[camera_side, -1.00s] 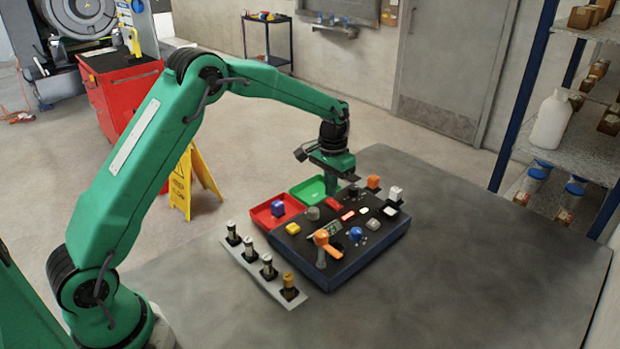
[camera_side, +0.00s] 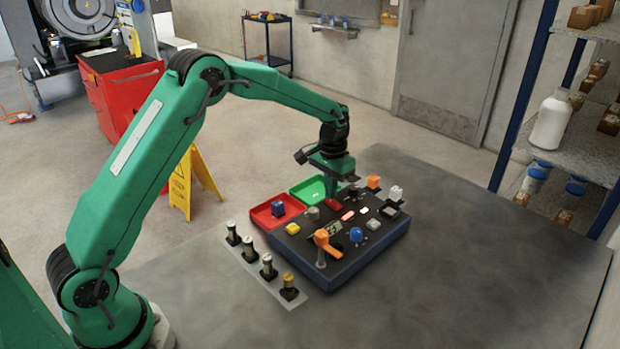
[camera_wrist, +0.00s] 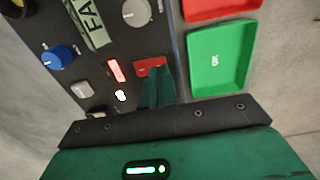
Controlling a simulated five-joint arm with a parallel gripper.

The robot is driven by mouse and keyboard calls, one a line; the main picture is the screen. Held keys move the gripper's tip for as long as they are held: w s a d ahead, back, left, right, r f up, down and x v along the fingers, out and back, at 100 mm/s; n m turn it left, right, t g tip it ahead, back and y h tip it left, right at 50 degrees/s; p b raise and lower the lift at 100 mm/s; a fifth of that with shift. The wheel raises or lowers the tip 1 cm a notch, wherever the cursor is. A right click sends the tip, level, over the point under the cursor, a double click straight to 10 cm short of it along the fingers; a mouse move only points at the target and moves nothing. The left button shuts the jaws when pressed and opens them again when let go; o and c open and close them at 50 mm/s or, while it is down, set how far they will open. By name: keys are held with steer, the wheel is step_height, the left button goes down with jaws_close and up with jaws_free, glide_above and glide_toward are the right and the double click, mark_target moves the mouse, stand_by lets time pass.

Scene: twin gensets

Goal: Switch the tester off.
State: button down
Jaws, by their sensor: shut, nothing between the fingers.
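The tester is a dark panel in a blue case (camera_side: 368,257) on the table. A red switch (camera_wrist: 150,66) sits at its edge near the green tray; it also shows in the side view (camera_side: 333,204). A red-lit part (camera_wrist: 116,70) and a lit white part (camera_wrist: 121,95) are beside it. A display (camera_wrist: 92,22) shows letters starting "FA". My gripper (camera_wrist: 157,80) is shut and empty, pointing down, with its tips right at the red switch and overlapping its near edge in the wrist view. I cannot tell whether they touch it.
A blue knob (camera_wrist: 58,57), a grey knob (camera_wrist: 136,12) and an orange-topped handle (camera_side: 321,238) stand on the panel. A green tray (camera_wrist: 221,60) and a red tray (camera_side: 264,217) adjoin it. A strip of several cylinders (camera_side: 252,256) lies in front. The table's right side is clear.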

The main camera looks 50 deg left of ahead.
steer(key=shift+f, duration=0.55)
stand_by(0.5)
steer(key=shift+r, duration=3.55)
